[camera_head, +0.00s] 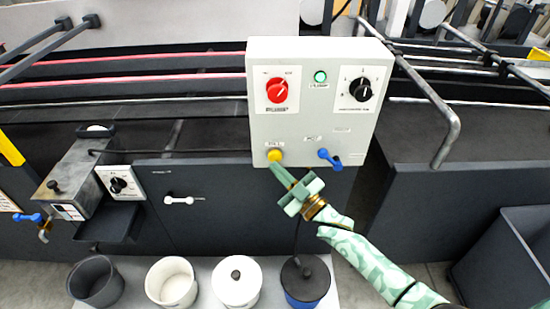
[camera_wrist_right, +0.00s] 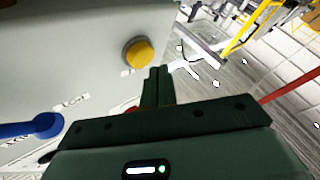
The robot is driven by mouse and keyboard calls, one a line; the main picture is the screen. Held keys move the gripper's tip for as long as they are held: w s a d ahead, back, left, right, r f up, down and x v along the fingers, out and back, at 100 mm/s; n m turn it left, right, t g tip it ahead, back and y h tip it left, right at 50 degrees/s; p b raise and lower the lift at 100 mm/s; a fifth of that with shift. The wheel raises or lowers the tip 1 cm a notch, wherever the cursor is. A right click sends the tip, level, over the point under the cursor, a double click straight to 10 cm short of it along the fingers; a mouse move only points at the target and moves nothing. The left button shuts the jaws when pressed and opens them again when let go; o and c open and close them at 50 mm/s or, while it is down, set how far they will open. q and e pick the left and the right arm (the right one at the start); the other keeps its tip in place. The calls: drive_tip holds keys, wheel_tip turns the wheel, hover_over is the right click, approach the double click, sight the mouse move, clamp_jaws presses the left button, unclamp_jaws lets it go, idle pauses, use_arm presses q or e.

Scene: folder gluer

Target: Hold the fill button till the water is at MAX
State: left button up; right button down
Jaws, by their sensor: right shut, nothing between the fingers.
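A round yellow button (camera_head: 275,155) sits low on the left of the pale control box; it also shows in the right wrist view (camera_wrist_right: 138,54). My right gripper (camera_head: 278,169) is shut and empty, its fingertips just below the button in the head view. In the right wrist view the closed fingertips (camera_wrist_right: 158,69) stand to the lower right of the button, with a small gap in the picture. I cannot tell the depth between them. The button's label is too blurred to read. No water level or MAX mark can be made out. My left gripper is not in view.
The control box (camera_head: 330,110) also bears a red knob (camera_head: 277,90), a green lamp (camera_head: 320,76), a black dial (camera_head: 360,89) and a blue lever (camera_head: 329,158). A metal tank (camera_head: 75,180) stands left. Several pots, including a white lidded one (camera_head: 237,288), stand below.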

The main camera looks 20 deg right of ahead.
drive_tip(key=shift+w, duration=0.1)
drive_tip(key=shift+w+d, duration=0.15)
drive_tip(key=shift+w, duration=0.15)
drive_tip(key=shift+w+d+b, duration=0.15)
drive_tip(key=shift+w+b, duration=0.2)
drive_tip(key=shift+w, duration=0.15)
idle(2.4)
drive_tip(key=shift+s, duration=0.1)
idle(0.4)
drive_tip(key=shift+s+a+p, duration=0.3)
drive_tip(key=shift+s+p, duration=0.2)
drive_tip(key=shift+s, duration=0.3)
drive_tip(key=s+p, duration=0.1)
drive_tip(key=s, duration=0.1)
drive_tip(key=s+a+p, duration=0.1)
drive_tip(key=s, duration=0.1)
drive_tip(key=shift+s+a, duration=0.2)
drive_tip(key=shift+s, duration=0.2)
